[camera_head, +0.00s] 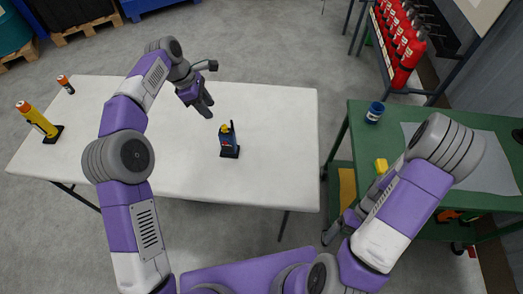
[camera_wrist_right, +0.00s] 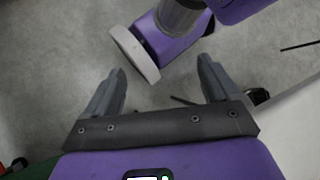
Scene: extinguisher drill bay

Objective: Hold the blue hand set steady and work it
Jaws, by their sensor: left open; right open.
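The blue hand set (camera_head: 228,143) stands upright on a small black base on the white table, with a yellow part and a black upright piece at its top. My left gripper (camera_head: 206,108) is open and empty, pointing down over the table, just behind and to the left of the hand set and apart from it. My right gripper (camera_head: 334,229) is low between the white table and the green bench, partly hidden by its arm. In the right wrist view its open fingers (camera_wrist_right: 160,72) have nothing between them, only floor and my own purple parts beyond.
A yellow cylinder (camera_head: 38,121) on a black base and a small orange-and-black one (camera_head: 66,85) stand at the white table's (camera_head: 275,110) left end. The green bench (camera_head: 355,140) holds a blue cup (camera_head: 375,112) and a yellow block (camera_head: 381,166). Red extinguishers (camera_head: 408,60) are racked behind.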

